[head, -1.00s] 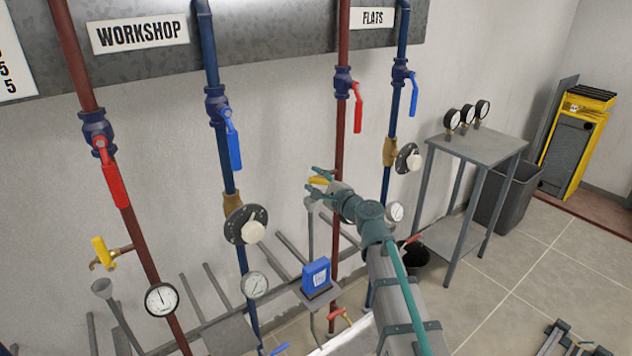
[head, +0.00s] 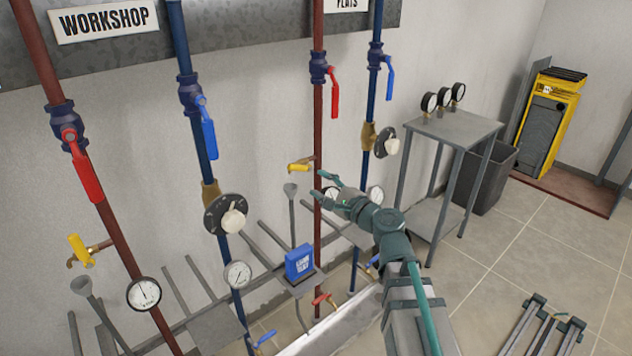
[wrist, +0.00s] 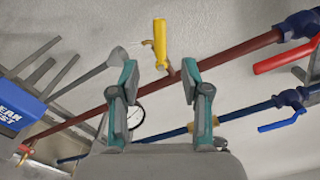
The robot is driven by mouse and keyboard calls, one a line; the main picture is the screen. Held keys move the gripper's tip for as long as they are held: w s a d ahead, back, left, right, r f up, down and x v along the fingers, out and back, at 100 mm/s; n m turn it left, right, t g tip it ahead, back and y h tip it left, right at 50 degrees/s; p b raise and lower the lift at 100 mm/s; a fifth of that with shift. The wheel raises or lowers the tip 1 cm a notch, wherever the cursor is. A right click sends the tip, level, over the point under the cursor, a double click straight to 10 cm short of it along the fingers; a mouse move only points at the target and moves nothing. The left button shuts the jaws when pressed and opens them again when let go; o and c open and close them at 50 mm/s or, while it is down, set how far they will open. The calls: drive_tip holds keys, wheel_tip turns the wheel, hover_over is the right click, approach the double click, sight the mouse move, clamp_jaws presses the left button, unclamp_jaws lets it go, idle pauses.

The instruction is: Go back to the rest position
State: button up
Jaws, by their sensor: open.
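My gripper (head: 326,188) is in the middle of the head view, in front of the red and blue pipes under the FLATS sign. In the wrist view my gripper (wrist: 162,92) shows two teal fingers spread apart with nothing between them. The yellow-handled tap (head: 301,166) on the red pipe (head: 318,130) is just up and left of the fingertips in the head view. In the wrist view its yellow handle (wrist: 160,42) stands beyond the fingers, apart from them. A gauge (head: 375,196) lies partly behind my arm.
A blue box (head: 299,263) sits on a bracket low beside the red pipe. A grey side table (head: 460,128) with gauges stands right of my arm, with a dark bin (head: 488,180) behind. A grey frame (head: 545,328) lies on the floor at lower right. The tiled floor between is open.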

idle(0.4)
drive_tip(key=s+d+f+n+g+h+p, duration=0.15)
drive_tip(key=s+f+n+g, duration=0.3)
drive_tip(key=f, duration=0.75)
drive_tip(key=s+d+f+n+g+h+p, duration=0.1)
drive_tip(key=s+d+f+n+g+h, duration=0.35)
drive_tip(key=f, duration=0.75)
drive_tip(key=s+d+f+n+g+h+p, duration=0.1)
drive_tip(key=s+f+n+g, duration=0.15)
drive_tip(key=s+f, duration=0.65)
drive_tip(key=s+d+f+n+g+h+p, duration=0.1)
drive_tip(key=s+d+f, duration=0.3)
drive_tip(key=s, duration=0.6)
drive_tip(key=s+d+f+n+g+h+p, duration=0.1)
drive_tip(key=s+d+f+g+h+p, duration=0.1)
drive_tip(key=s+f, duration=0.6)
drive_tip(key=s+d+f+n+g+h+p, duration=0.1)
drive_tip(key=s+d+f+g, duration=0.4)
drive_tip(key=s, duration=0.8)
drive_tip(key=shift+s+d+f+h+p, duration=0.15)
drive_tip(key=shift+d+f+h+p, duration=0.65)
drive_tip(key=shift+d+f+p, duration=0.2)
drive_tip(key=shift+a, duration=0.1)
